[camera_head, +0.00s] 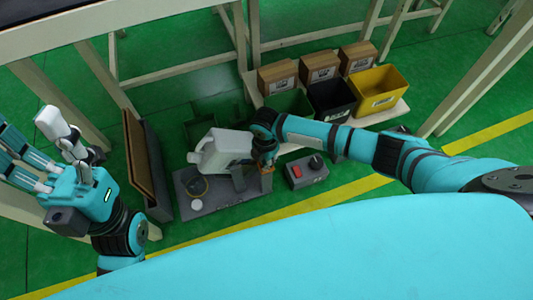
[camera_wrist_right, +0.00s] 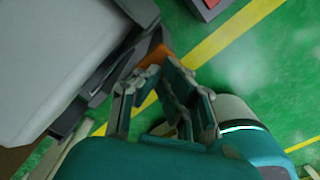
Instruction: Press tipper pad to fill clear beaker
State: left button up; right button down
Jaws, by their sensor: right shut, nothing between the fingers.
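A white jug (camera_head: 226,149) sits on the grey tipper stand (camera_head: 222,200), its spout end pointing left. It also fills the left of the right wrist view (camera_wrist_right: 50,60). A faint round outline with a yellowish rim, likely the clear beaker (camera_head: 194,186), is on the stand below the spout; its contents cannot be made out. The orange tipper pad (camera_head: 266,186) is at the stand's right end. My right gripper (camera_head: 265,166) is shut and empty, its tips at the orange pad (camera_wrist_right: 157,58); contact is unclear. My left gripper (camera_head: 48,150) is open and empty, far left.
A grey box with a red button and black knob (camera_head: 306,171) stands right of the stand. A brown board (camera_head: 138,155) leans at the left. Black (camera_head: 331,99) and yellow (camera_head: 377,90) bins and cardboard boxes (camera_head: 320,67) are behind. A yellow line crosses the green floor.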

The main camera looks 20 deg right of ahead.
jog(key=shift+s+f, duration=0.1)
jog(key=shift+f, duration=0.75)
jog(key=shift+b, duration=0.35)
jog(key=shift+f, duration=0.35)
dwell(6.5)
